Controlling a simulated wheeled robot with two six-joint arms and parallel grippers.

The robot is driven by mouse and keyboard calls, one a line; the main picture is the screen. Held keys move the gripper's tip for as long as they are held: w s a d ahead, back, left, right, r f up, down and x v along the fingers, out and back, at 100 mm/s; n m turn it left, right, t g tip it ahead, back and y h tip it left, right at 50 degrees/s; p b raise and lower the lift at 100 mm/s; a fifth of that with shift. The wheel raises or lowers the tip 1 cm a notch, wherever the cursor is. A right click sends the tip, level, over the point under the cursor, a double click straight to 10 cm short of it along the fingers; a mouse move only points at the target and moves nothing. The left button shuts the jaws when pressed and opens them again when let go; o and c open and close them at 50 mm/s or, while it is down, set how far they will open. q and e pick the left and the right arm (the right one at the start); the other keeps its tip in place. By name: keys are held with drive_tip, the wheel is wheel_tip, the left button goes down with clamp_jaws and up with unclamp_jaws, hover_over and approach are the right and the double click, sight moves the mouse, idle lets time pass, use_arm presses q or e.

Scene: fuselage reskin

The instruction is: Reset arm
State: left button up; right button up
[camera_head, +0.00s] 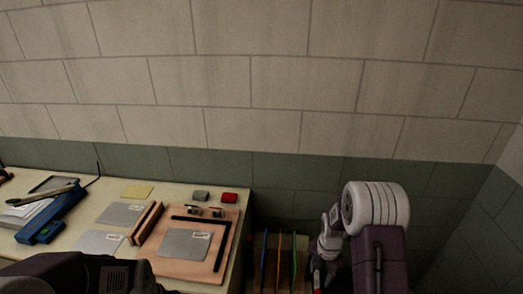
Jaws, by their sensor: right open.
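My right arm comes up at the lower right, with a white ribbed joint and dark links. My right gripper (318,268) hangs down to the left of that joint, at the bottom edge of the view, and is open. It is beside a rack of coloured upright dividers and to the right of the workbench (240,215). A small red and white detail shows near its tip, and I cannot tell what it is. A dark part of my own body fills the lower left corner. My left gripper is not in view.
The divider rack (279,262) stands right of the bench. A block wall closes the back.

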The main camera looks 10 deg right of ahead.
drive_tip(key=s+a+r+m+t+b, duration=0.1)
drive_tip(key=a+r+m+t+b, duration=0.1)
drive_tip(key=a+r+b, duration=0.3)
drive_tip(key=s+a+m, duration=0.2)
drive_tip(key=s+m, duration=0.4)
drive_tip(key=m, duration=0.5)
drive_tip(key=s+a+m+g, duration=0.1)
drive_tip(key=s+a+m, duration=0.1)
drive_tip(key=s+m, duration=0.4)
drive_tip(key=m, duration=0.5)
drive_tip(key=shift+r, duration=0.2)
drive_tip(key=shift+d, duration=0.1)
